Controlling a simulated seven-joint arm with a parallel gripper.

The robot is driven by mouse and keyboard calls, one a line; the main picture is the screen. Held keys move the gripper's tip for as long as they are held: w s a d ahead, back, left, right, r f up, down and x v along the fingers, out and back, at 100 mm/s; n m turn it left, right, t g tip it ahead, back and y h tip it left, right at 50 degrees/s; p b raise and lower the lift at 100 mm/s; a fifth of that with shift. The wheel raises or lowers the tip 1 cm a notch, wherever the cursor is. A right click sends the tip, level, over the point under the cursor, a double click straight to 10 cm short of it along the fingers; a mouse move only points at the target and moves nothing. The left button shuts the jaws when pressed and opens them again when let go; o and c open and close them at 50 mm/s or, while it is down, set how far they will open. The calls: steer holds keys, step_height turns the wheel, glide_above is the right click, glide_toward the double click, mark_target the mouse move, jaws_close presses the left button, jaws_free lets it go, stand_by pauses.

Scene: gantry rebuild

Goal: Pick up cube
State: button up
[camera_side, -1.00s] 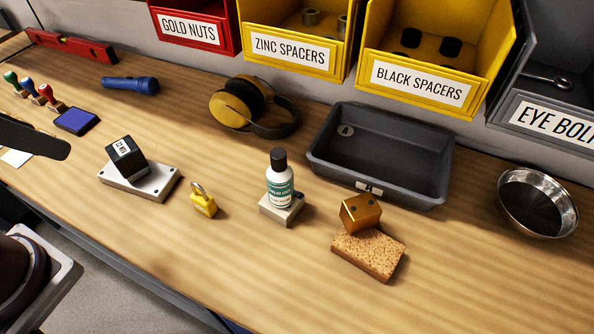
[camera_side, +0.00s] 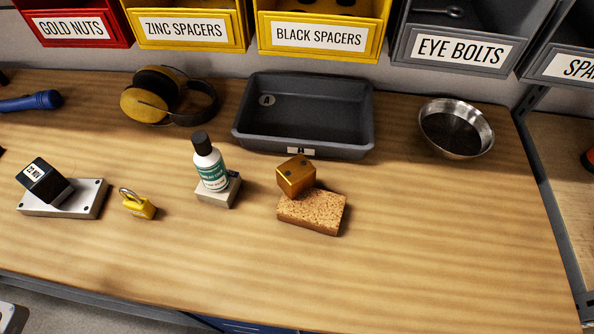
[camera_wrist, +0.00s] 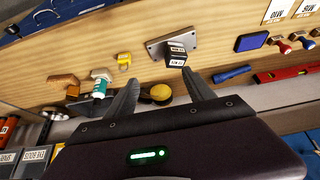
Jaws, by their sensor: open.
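A gold cube (camera_side: 296,175) with dark dots rests tilted on a speckled cork-like block (camera_side: 312,213) in the side view. A black cube (camera_side: 44,181) with a white label sits on a grey metal plate (camera_side: 85,200) at the left; it also shows in the wrist view (camera_wrist: 176,57), beyond the fingertips. My gripper (camera_wrist: 160,75) is open and empty in the wrist view, its two dark fingers apart. The cork-like block (camera_wrist: 62,80) is left of the fingers there. My gripper is outside the side view.
A yellow padlock (camera_side: 138,204) and a white bottle (camera_side: 209,164) on a small block stand between the cubes. Behind are earmuffs (camera_side: 150,103), a grey tray (camera_side: 358,113) and a metal bowl (camera_side: 482,138). The front and right of the bench are clear.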

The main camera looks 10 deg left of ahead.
step_height(320, 180, up, 5)
steer(key=m+t+h, duration=0.4)
steer(key=m+h, duration=0.5)
steer(key=h, duration=0.1)
glide_above(308, 164)
steer(key=s+a, duration=0.3)
steer(key=s, duration=0.1)
steer(key=f, duration=0.1)
steer(key=shift+y, duration=0.3)
steer(key=f, duration=1.2)
steer(key=a+f, duration=0.1)
steer(key=f, duration=0.5)
steer(key=shift+w+a+f, duration=0.1)
steer(key=shift+w+f, duration=0.05)
steer(key=shift+w, duration=0.1)
steer(key=x, duration=0.6)
steer(key=shift+w+d+f, duration=0.2)
steer(key=shift+f, duration=0.15)
jaws_close()
